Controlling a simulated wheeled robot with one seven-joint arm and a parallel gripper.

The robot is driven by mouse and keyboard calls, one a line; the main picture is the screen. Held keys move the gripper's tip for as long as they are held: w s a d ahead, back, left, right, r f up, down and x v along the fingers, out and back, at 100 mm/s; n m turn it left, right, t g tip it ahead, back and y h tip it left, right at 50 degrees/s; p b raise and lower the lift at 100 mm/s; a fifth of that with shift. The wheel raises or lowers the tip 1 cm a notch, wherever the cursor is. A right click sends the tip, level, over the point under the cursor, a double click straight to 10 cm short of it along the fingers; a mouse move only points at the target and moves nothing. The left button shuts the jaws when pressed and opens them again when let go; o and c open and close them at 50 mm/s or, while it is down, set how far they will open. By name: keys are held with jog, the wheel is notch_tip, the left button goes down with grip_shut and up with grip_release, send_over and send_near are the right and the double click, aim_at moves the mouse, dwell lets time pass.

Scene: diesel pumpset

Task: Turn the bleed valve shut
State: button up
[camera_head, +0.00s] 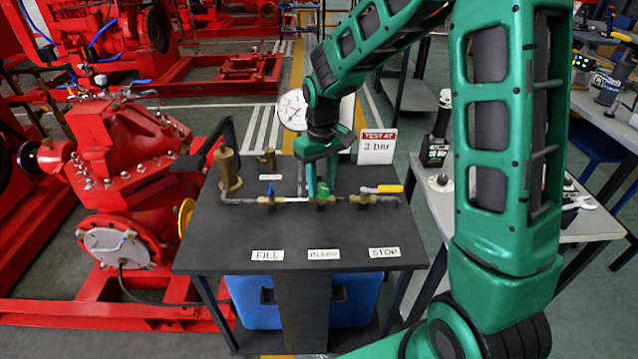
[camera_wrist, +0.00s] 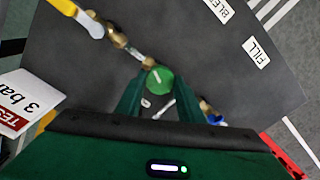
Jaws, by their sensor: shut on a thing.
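The bleed valve is the middle valve on the pipe, behind the BLEED label (camera_head: 324,254). Its round green knob (camera_wrist: 160,78) has a short pale mark on top in the wrist view. My gripper (camera_head: 320,188) reaches down from above, and its two fingers are shut on the knob, one on each side. In the head view the fingers hide most of the knob. The brass body of the valve (camera_head: 321,200) shows just below it.
The stop valve's yellow lever (camera_head: 383,189) lies along the pipe to the right. The fill valve's blue handle (camera_head: 270,188) is to the left. A dial gauge (camera_head: 292,110) and a "TEST AT 3 bar" sign (camera_head: 377,146) stand behind.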

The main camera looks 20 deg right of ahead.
aim_at(321, 186)
jog(key=m, duration=0.6)
jog(key=shift+w+r+m, duration=0.15)
jog(key=shift+w+m, duration=0.1)
jog(key=shift+m, duration=0.05)
jog(key=m, duration=0.6)
jog(key=shift+m, duration=0.4)
jog(key=shift+a, duration=0.1)
jog(key=o, duration=1.1)
jog(key=shift+c, duration=0.2)
jog(key=shift+s, duration=0.1)
notch_tip(321, 186, up, 11)
jog(key=shift+f, duration=0.2)
